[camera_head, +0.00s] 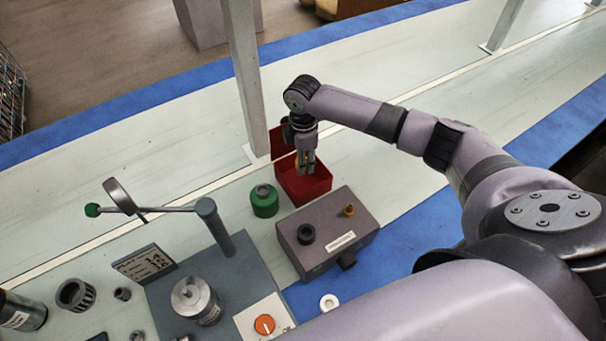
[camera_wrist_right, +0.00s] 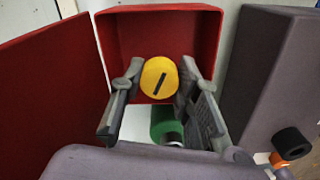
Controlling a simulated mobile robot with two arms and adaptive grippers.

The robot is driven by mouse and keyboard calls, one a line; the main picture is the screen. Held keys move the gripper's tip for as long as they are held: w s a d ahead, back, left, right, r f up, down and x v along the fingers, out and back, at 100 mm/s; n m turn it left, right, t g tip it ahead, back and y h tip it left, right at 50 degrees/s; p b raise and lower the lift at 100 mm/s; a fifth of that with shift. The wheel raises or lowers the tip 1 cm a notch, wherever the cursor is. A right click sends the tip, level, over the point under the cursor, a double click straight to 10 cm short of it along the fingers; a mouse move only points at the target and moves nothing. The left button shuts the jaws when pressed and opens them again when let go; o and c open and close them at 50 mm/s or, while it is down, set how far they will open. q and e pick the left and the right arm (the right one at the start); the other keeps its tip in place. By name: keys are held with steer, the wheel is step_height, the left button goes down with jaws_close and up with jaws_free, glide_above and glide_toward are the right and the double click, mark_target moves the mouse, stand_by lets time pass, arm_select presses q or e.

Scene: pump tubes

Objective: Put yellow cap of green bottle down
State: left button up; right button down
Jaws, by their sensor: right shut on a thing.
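My right gripper (camera_head: 307,168) points down over the open red box (camera_head: 314,187). In the right wrist view its fingers (camera_wrist_right: 160,84) are shut on the round yellow cap (camera_wrist_right: 160,77), which has a dark slot mark on its face. The cap is held in front of the red box's inside (camera_wrist_right: 160,30); whether it touches the box is not clear. In the head view the cap is mostly hidden by the fingers. The green bottle (camera_head: 264,202) stands uncapped on the bench left of the box. It also shows between the fingers in the wrist view (camera_wrist_right: 166,126). My left gripper is out of view.
The box's raised red lid (camera_wrist_right: 50,95) and a grey post (camera_head: 246,80) stand close to the gripper. A grey-purple block (camera_head: 318,252) with a black ring and an orange knob is just in front. A grey fixture with a lever (camera_head: 160,210) stands left.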

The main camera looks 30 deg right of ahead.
mark_target(303, 182)
step_height(303, 182, down, 3)
steer(key=shift+r, duration=0.2)
step_height(303, 182, down, 4)
steer(key=shift+r, duration=0.25)
steer(key=shift+f, duration=0.4)
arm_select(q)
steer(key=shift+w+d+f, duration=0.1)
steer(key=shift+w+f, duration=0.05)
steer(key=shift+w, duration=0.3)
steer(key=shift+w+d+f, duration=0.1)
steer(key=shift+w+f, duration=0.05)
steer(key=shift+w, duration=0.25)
arm_select(e)
steer(key=c, duration=1.2)
jaws_free()
